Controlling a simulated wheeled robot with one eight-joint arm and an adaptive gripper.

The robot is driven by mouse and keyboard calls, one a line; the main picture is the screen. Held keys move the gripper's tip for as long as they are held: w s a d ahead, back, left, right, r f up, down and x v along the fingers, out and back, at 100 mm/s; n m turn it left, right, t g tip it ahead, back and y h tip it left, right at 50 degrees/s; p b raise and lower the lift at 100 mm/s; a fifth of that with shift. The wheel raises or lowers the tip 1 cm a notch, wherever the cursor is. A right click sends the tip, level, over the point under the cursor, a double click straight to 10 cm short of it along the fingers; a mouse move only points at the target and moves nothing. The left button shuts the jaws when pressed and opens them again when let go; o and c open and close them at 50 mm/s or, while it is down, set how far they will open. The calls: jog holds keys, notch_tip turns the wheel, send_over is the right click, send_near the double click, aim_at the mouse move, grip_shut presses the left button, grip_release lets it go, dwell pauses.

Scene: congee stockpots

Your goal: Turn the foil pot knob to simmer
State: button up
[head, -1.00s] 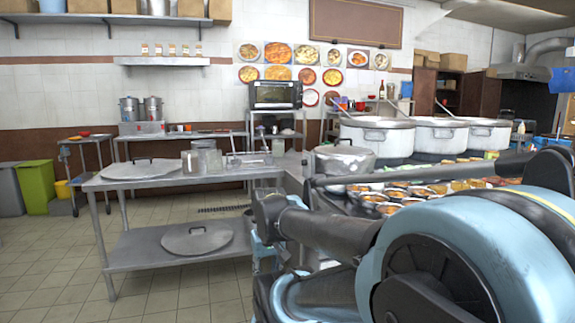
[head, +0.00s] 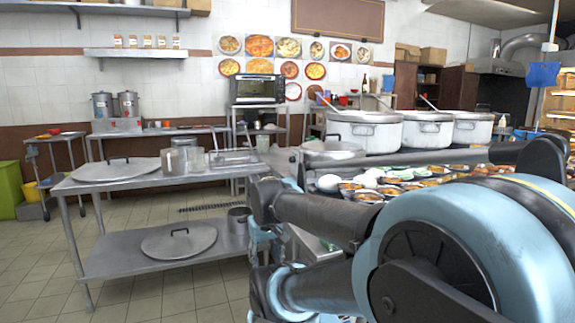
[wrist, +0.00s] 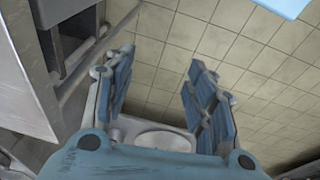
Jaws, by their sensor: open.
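Several large pots stand at the right in the head view: a near pot (head: 364,132), a middle pot (head: 427,131) and a far pot (head: 473,128). A lidded pot (head: 333,150) sits lower, left of them. I cannot tell which is the foil pot, and no burner knob can be made out. My gripper (wrist: 155,88) is open and empty in the wrist view, over tiled floor. My arm covers the lower right of the head view and hides what lies behind it.
A steel table (head: 120,183) stands at the left, with a lid (head: 115,172) on top and another lid (head: 178,241) on its lower shelf. Filled bowls (head: 368,196) line the counter behind my arm. Tiled floor (head: 30,265) is clear at the left front.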

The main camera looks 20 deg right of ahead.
jog(key=w+d+r+n+h, duration=0.35)
jog(key=w+r, duration=0.25)
jog(key=w, duration=0.5)
jog(key=w+d+r+n+g+h, duration=0.1)
jog(key=w+d+r+n+h, duration=0.15)
jog(key=w+d+r, duration=0.6)
jog(key=w+d+r+n+h, duration=0.1)
jog(key=w+r+n+h, duration=0.2)
jog(key=w, duration=1.1)
jog(key=w+d+r+n+h, duration=0.1)
jog(key=w+n+h, duration=0.1)
jog(key=w, duration=0.7)
jog(key=n+h, duration=0.6)
send_near(290, 161)
jog(key=shift+g, duration=0.3)
jog(key=d, duration=0.5)
jog(key=w+d, duration=0.1)
jog(key=d, duration=0.2)
jog(key=shift+d, duration=0.35)
jog(key=c, duration=1.1)
